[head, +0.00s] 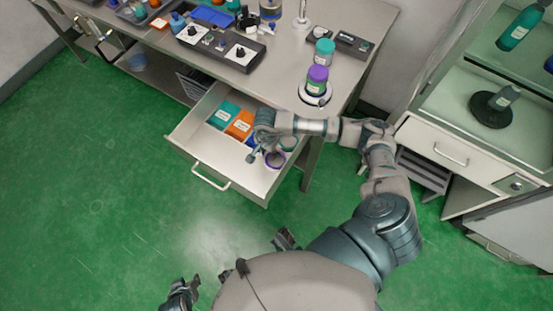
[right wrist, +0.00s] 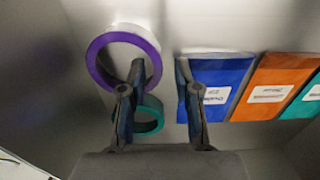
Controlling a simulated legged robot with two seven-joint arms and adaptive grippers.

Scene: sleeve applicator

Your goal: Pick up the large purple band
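The large purple band (right wrist: 105,42) is a ring lying in the open drawer, at upper left in the right wrist view. In the head view the purple band (head: 281,163) is small and partly hidden by my right gripper (head: 258,156). In the right wrist view my right gripper (right wrist: 160,85) is open, with nothing visible between its fingers. Its left finger overlaps the purple band's lower right edge; I cannot tell if they touch. My left gripper (head: 235,262) appears open and empty, close to the head camera at the bottom.
A smaller teal band (right wrist: 152,129) lies below the purple one, partly behind the left finger. Blue (right wrist: 212,82), orange (right wrist: 274,88) and teal (head: 224,115) packets lie in the drawer (head: 203,166). The bench (head: 270,75) above holds bottles and trays.

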